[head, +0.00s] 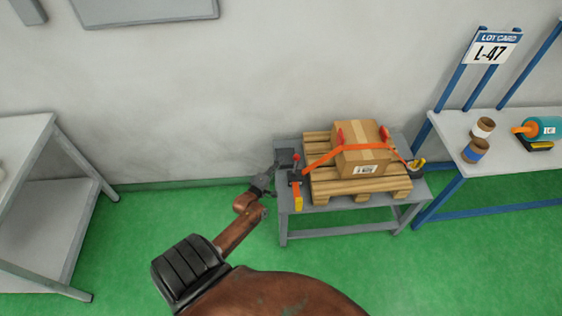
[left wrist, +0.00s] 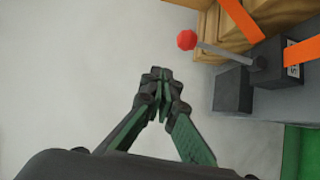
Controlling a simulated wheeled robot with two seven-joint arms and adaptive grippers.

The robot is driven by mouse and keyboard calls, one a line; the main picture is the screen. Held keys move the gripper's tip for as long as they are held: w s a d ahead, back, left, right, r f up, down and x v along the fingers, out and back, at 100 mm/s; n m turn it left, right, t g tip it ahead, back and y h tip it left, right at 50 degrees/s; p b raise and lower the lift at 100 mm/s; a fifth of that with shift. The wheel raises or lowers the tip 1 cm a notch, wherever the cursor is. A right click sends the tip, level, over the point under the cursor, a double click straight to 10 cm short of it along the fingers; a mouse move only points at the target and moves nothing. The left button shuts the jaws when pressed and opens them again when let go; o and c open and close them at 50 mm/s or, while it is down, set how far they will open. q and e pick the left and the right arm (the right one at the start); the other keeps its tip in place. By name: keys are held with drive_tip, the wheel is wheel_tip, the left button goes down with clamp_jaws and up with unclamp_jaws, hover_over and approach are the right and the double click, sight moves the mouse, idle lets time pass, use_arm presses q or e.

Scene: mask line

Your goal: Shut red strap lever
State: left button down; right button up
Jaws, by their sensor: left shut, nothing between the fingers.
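The red strap lever is a thin grey rod with a red knob (head: 296,157), standing up from a dark ratchet block at the left end of the bench. In the left wrist view its red knob (left wrist: 186,40) is at the upper middle, and the rod runs right to the dark block (left wrist: 233,91). An orange strap (head: 322,158) runs from there over a cardboard box (head: 361,143) on a wooden pallet (head: 340,185). My left gripper (head: 272,170) is just left of the lever; in the wrist view its fingertips (left wrist: 160,80) are together, empty, apart from the knob. My right gripper is not seen.
The grey bench (head: 350,203) stands against the wall. To the right is a blue-framed table (head: 500,150) with tape rolls and a teal roll, under an L-47 sign (head: 491,50). A grey table (head: 30,140) stands at the left. Green floor between is clear.

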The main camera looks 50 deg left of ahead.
use_arm(q)
drive_tip(key=r+v, duration=0.1)
drive_tip(key=v, duration=0.6)
drive_tip(key=shift+d+r+p, duration=0.2)
drive_tip(key=shift+d+p, duration=0.05)
drive_tip(key=shift+p, duration=0.15)
drive_tip(key=shift+w, duration=0.15)
drive_tip(key=s+d+f+m+g+h, duration=0.1)
drive_tip(key=s+d+f+m+g, duration=0.3)
drive_tip(key=f, duration=0.6)
drive_tip(key=s+d+f+m+g+h, duration=0.1)
drive_tip(key=s+d+f+m, duration=0.2)
drive_tip(key=s+f, duration=0.55)
drive_tip(key=s+d+f+m+g+h, duration=0.1)
drive_tip(key=s+d+f+m+g, duration=0.2)
drive_tip(key=f, duration=0.9)
drive_tip(key=s+d+f+m+g, duration=0.2)
drive_tip(key=s+d+f+m, duration=0.2)
drive_tip(key=s, duration=0.6)
drive_tip(key=s+d+f+m+g+h, duration=0.1)
drive_tip(key=s+d+f+m+g, duration=0.2)
drive_tip(key=s+f, duration=0.4)
drive_tip(key=s+d+f+m+g, duration=0.3)
drive_tip(key=s+d+f+m, duration=0.2)
drive_tip(key=s, duration=0.8)
drive_tip(key=shift+s+d+f, duration=0.2)
drive_tip(key=shift+d+f, duration=0.15)
drive_tip(key=shift+f, duration=0.25)
